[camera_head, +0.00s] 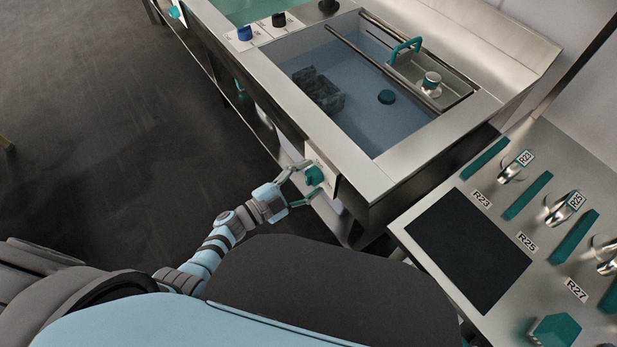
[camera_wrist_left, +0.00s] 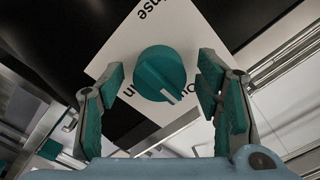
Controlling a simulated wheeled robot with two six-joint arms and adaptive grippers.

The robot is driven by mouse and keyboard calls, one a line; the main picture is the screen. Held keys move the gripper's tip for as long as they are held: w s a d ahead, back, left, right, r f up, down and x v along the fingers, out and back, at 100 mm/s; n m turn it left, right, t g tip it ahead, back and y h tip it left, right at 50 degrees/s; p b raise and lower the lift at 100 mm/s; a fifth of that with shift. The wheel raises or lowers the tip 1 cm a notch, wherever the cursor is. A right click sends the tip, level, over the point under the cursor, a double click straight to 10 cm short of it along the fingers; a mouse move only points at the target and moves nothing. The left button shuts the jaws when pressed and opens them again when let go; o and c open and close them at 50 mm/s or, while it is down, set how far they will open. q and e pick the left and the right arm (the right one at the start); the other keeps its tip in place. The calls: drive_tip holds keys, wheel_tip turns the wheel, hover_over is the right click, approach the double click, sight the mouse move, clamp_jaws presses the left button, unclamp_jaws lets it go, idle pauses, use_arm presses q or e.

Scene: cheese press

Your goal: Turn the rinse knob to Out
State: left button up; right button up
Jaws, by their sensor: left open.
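The rinse knob (camera_head: 314,176) is a teal round knob on a white label plate (camera_head: 326,172) on the sink's front side. In the left wrist view, the knob (camera_wrist_left: 160,73) has a white pointer mark aimed to the lower right. The plate (camera_wrist_left: 125,52) shows part of the word "Rinse" at the top. Lettering below the knob is partly hidden, so I cannot tell which word the pointer meets. My left gripper (camera_head: 311,178) is open, with one finger on each side of the knob. In the left wrist view, gaps show between the fingers and the knob.
A steel sink (camera_head: 440,124) with water holds a dark block (camera_head: 318,90) and a small tray (camera_head: 430,78). Other knobs, blue (camera_head: 244,33) and black (camera_head: 279,19), sit on its rim. A bench with a black panel (camera_head: 468,250) stands at right. Open floor lies left.

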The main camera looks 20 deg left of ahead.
use_arm(q)
drive_tip(key=v, duration=1.1)
drive_tip(key=shift+s+a, duration=0.15)
drive_tip(key=shift+s, duration=0.15)
drive_tip(key=shift+a+f, duration=0.1)
